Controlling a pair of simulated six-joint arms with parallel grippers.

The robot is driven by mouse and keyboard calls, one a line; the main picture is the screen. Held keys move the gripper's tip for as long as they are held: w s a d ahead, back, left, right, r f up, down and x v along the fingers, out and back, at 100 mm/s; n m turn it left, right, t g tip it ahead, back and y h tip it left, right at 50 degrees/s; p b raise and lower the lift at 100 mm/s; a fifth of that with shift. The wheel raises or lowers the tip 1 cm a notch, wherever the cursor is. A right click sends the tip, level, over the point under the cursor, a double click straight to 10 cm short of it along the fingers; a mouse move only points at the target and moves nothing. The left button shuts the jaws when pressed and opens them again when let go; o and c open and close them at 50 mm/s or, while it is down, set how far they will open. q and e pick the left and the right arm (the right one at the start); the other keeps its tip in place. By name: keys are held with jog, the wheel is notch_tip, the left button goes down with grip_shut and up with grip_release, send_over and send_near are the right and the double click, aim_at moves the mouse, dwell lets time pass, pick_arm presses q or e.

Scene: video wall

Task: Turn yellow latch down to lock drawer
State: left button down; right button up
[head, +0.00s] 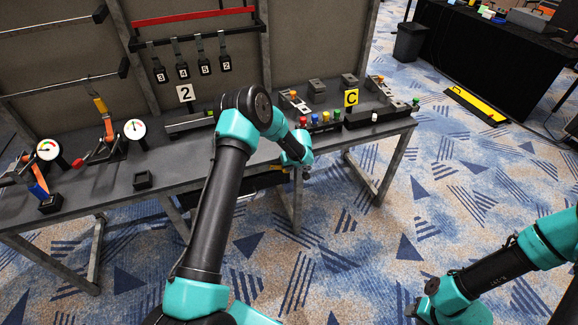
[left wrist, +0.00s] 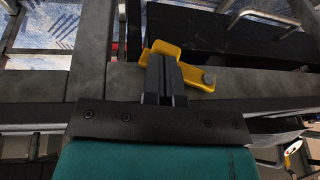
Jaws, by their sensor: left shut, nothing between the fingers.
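The yellow latch (left wrist: 196,76) shows in the left wrist view as a bent bar with a round pivot at its right end, against a grey beam. My left gripper (left wrist: 163,62) is shut with nothing between its fingers. Its fingertips overlap the latch's left part in the picture; whether they touch it, I cannot tell. The dark drawer (head: 255,183) seems to sit under the tabletop. My right gripper (head: 413,309) is low at right, small, its fingers unclear.
The grey table (head: 110,180) carries gauges (head: 135,129), levers, a small black box (head: 143,180) and colored buttons (head: 325,117). Table legs (head: 297,205) stand near my left gripper. Open carpet lies in front and to the right.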

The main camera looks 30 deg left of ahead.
pick_arm(q)
jog(key=shift+f, duration=0.85)
jog(key=shift+r, duration=0.2)
jog(key=shift+r, duration=0.65)
jog(key=w+d+r, duration=0.2)
jog(key=d+r, duration=0.4)
jog(key=r, duration=0.6)
jog(key=shift+w+d, duration=0.15)
jog(key=shift+w, duration=0.05)
